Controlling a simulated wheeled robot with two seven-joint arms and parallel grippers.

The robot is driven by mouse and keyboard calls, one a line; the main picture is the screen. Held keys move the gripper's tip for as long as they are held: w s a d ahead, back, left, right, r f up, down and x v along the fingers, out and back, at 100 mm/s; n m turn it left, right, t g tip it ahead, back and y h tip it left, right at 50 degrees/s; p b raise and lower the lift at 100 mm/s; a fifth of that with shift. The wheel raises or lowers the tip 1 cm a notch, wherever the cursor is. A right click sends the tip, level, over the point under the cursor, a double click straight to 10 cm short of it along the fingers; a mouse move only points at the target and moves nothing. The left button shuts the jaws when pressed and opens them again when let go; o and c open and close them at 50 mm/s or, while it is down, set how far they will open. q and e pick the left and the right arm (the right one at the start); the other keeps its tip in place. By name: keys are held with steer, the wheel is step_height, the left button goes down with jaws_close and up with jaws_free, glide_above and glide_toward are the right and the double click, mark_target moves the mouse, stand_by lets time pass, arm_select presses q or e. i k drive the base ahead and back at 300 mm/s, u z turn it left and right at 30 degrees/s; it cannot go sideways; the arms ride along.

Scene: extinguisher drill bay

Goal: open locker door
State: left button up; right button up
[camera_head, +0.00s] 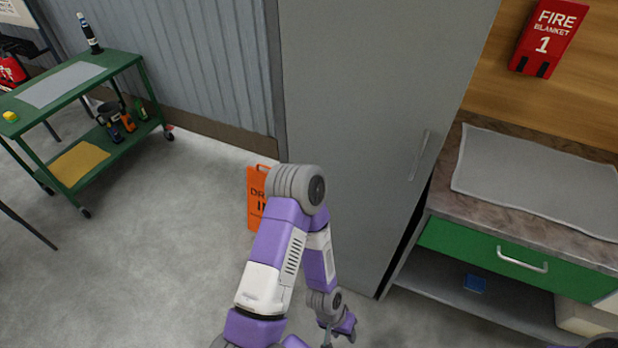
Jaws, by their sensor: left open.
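The tall grey locker door (350,110) fills the upper middle of the head view. Its upright bar handle (419,155) is near the right edge. The door looks shut, with no opening seen along its edge. My left arm rises in front of the lower left of the door and bends back down. My left gripper (340,329) is low, at the bottom edge of the picture, below the door's bottom edge and well away from the handle. It is open and holds nothing that I can see; its fingertips are partly cut off. My right gripper is out of view.
A workbench (590,255) with a grey mat (540,180) and green drawer (510,257) stands close right of the locker. An orange sign (256,205) stands on the floor behind my left arm. A green cart (140,60) is at left. The floor between is clear.

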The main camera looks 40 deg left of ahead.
mark_target(373, 90)
steer(key=u, duration=1)
steer(key=i, duration=0.2)
steer(key=z, duration=0.1)
steer(key=k, duration=0.55)
steer(key=u, duration=1.2)
steer(key=i, duration=0.9)
steer(key=z, duration=1.75)
